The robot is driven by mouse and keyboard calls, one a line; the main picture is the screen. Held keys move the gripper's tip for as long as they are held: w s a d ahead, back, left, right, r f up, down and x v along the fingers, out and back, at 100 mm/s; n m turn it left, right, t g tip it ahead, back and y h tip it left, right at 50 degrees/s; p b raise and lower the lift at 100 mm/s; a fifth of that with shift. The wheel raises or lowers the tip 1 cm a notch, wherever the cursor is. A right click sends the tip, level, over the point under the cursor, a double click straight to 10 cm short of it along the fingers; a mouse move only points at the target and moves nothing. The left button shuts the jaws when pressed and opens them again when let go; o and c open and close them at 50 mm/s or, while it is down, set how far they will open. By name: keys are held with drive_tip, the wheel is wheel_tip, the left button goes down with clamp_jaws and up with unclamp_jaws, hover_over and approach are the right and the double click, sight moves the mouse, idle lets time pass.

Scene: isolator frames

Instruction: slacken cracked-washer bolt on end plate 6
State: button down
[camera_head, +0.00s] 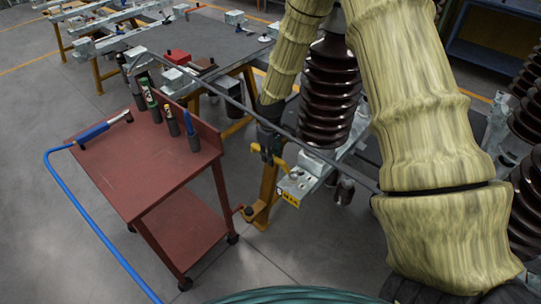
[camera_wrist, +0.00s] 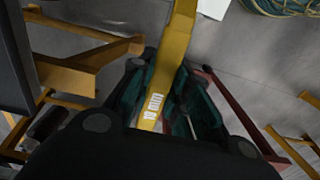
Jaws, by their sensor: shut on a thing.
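My gripper (camera_head: 268,138) is at the near end of a work frame, below my sleeved arm. In the wrist view its dark-teal fingers (camera_wrist: 163,95) are shut on a yellow bar-shaped tool (camera_wrist: 181,32) with a white label. Yellow parts of this tool also show just below the gripper in the head view (camera_head: 281,164). A grey metal end plate (camera_head: 301,183) with a yellow tag (camera_head: 288,199) is right beside and below the gripper, under a brown ribbed insulator (camera_head: 328,95). I cannot make out the bolt or its cracked washer, nor whether the tool touches it.
A red cart (camera_head: 150,165) stands left of the gripper. It carries a blue-handled tool (camera_head: 93,133) with a blue hose (camera_head: 75,203), and several upright holders. A long dark bar (camera_head: 255,114) runs past the gripper. An orange leg (camera_head: 267,192) stands below. Open floor lies front left.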

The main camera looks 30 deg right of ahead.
drive_tip(key=shift+f, duration=0.8)
drive_tip(key=shift+a, duration=0.1)
idle(0.4)
drive_tip(key=s+a+n+p, duration=0.6)
drive_tip(key=s+n, duration=0.2)
drive_tip(key=n, duration=0.4)
idle(0.6)
drive_tip(key=shift+r, duration=0.1)
wheel_tip(320, 180, up, 2)
drive_tip(key=shift+p, duration=0.9)
